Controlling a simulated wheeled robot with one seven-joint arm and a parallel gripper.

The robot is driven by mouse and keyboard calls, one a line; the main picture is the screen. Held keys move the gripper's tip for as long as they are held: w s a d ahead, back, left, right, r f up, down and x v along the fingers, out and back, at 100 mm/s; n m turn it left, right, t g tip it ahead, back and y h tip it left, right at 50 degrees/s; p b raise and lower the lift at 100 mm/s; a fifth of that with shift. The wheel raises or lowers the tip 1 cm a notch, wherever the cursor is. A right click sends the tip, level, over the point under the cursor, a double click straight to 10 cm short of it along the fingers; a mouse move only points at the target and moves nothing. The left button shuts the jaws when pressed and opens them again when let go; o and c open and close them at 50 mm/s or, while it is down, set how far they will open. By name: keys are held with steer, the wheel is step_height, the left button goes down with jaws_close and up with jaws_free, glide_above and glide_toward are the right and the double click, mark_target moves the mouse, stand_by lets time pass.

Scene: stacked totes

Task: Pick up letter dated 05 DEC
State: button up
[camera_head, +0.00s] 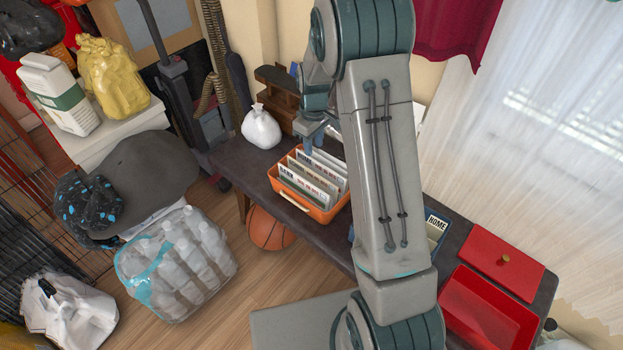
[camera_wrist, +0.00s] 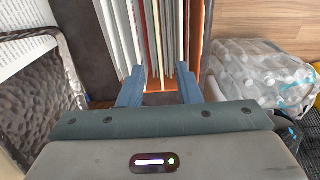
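An orange tote (camera_head: 322,214) stands on the dark bench in the head view. Several white and coloured letters (camera_head: 312,178) stand upright in it in a row; their printed dates are too small to read, so I cannot tell which one says 05 DEC. My gripper (camera_head: 314,140) is at the tote's far side, partly hidden behind my arm. In the wrist view my gripper (camera_wrist: 160,78) is open, with its two blue fingers apart at the near ends of the letters (camera_wrist: 150,35). Several letter edges show between and beyond the fingers. Nothing is clearly held.
A white bag (camera_head: 261,128) and a brown wooden organizer (camera_head: 280,92) stand behind the tote. A blue box marked HOME (camera_head: 436,226) and an open red box (camera_head: 487,312) with its lid (camera_head: 502,250) lie to the right. A basketball (camera_head: 268,230) is on the floor below the bench.

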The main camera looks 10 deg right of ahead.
mark_target(311, 171)
step_height(311, 171, down, 9)
steer(key=shift+r+b, duration=0.2)
steer(key=shift+b, duration=0.3)
steer(key=f, duration=0.3)
steer(key=w+f, duration=0.1)
steer(key=f, duration=0.1)
steer(key=shift+a+b, duration=0.2)
steer(key=shift+b, duration=0.1)
jaws_close()
